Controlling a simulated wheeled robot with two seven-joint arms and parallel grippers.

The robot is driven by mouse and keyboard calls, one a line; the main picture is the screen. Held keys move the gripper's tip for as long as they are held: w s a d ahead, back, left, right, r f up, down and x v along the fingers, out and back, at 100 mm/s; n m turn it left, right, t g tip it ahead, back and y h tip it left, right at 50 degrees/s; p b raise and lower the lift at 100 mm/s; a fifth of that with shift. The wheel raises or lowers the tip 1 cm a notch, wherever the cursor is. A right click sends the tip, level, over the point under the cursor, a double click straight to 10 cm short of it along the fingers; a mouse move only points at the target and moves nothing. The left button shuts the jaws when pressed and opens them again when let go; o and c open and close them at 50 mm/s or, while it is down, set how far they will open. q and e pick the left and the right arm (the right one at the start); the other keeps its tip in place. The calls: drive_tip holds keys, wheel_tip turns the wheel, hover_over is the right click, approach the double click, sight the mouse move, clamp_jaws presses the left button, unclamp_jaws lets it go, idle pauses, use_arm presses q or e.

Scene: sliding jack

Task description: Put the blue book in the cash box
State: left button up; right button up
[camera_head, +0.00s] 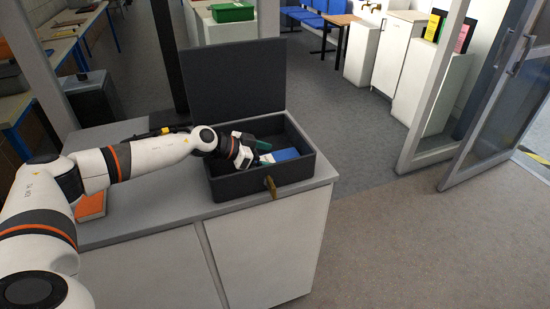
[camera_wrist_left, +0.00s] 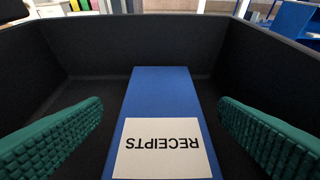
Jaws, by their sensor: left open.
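The dark grey cash box (camera_head: 233,190) stands on the counter with its lid (camera_head: 235,80) raised. The blue book (camera_head: 285,155) is inside the box. In the left wrist view the book (camera_wrist_left: 160,90) lies between my fingers, with a white label reading RECEIPTS on it. My left gripper (camera_head: 262,152) is inside the box opening, beside the book. In the left wrist view its green fingers (camera_wrist_left: 160,130) are open, with a gap on each side of the book. My right gripper is in neither view.
A brass-coloured latch (camera_head: 271,187) hangs on the box's front. A glass door (camera_head: 505,90) stands at the right. The floor right of the counter is clear.

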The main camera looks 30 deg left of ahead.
use_arm(q)
drive_tip(key=v, duration=0.8)
drive_tip(key=shift+s+a+b, duration=0.15)
drive_tip(key=shift+s+b, duration=0.1)
drive_tip(key=shift+b, duration=0.1)
drive_tip(key=shift+s+a+r, duration=0.25)
drive_tip(key=shift+s+r, duration=0.1)
drive_tip(key=shift+r, duration=0.1)
